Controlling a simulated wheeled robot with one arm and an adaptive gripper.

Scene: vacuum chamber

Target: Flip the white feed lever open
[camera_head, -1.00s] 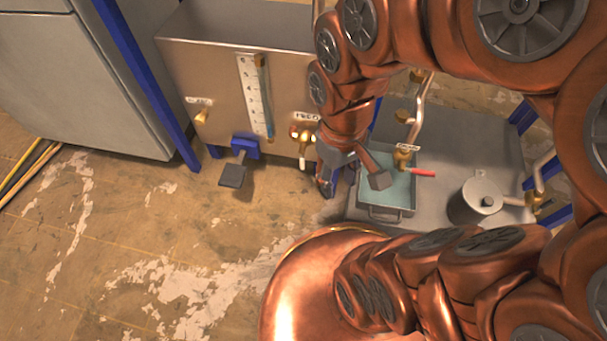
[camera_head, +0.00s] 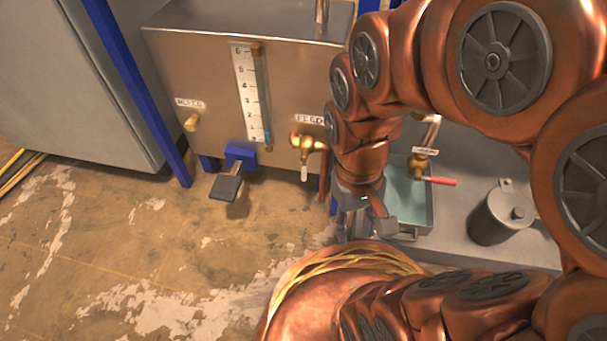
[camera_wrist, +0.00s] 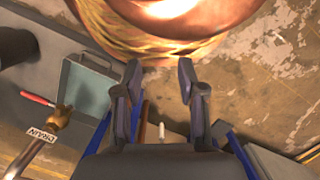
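The white feed lever (camera_head: 304,173) hangs down from the brass feed valve (camera_head: 308,144), below the FEED label on the front of the metal tank. In the wrist view the white lever (camera_wrist: 162,133) shows as a small white tip between and beyond the fingers. My gripper (camera_head: 367,222) is to the right of the lever and nearer to the camera, with a clear gap between them. In the wrist view my gripper (camera_wrist: 158,75) has its two fingers spread apart with nothing between them.
A teal-lined tray (camera_head: 408,200) and a red-handled drain valve (camera_head: 440,181) are right of my gripper. A grey canister (camera_head: 501,212) stands further right. A black pedal (camera_head: 226,187) sticks out below the tank (camera_head: 210,90).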

